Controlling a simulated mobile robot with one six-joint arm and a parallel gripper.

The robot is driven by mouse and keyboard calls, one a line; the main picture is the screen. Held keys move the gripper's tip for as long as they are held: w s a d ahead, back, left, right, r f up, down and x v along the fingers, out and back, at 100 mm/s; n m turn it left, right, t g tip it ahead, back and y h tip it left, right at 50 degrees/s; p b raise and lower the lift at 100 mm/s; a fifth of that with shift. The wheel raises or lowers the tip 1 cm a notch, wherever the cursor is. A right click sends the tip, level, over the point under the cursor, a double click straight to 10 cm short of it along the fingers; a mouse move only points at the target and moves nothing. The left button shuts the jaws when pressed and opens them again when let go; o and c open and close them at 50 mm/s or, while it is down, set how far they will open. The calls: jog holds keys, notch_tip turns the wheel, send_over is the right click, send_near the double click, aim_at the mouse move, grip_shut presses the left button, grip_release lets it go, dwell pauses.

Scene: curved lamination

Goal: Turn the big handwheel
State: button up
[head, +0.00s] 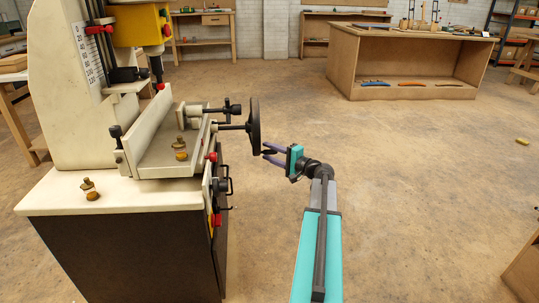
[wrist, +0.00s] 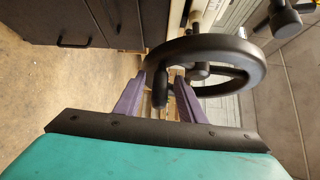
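The big black handwheel (head: 254,124) stands on a shaft at the right side of the machine, seen nearly edge-on in the head view. In the wrist view its round rim (wrist: 248,62) and spokes fill the upper right. A dark crank handle (wrist: 160,88) points from the wheel toward the wrist camera. My gripper (head: 265,151) is just right of the wheel's lower part, its purple fingers apart. In the wrist view the fingers of my gripper (wrist: 162,76) lie on either side of the handle, and I see no clear grip on it. The exact depth is hard to tell.
The cream machine (head: 75,90) stands on a dark cabinet (head: 130,255) at the left. Small brass-coloured pieces (head: 90,189) sit on its top. A wooden workbench (head: 400,62) is at the back right. The floor to the right is mostly clear.

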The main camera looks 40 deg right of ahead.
jog(key=shift+w, duration=0.15)
grip_shut()
jog(key=shift+f, duration=0.1)
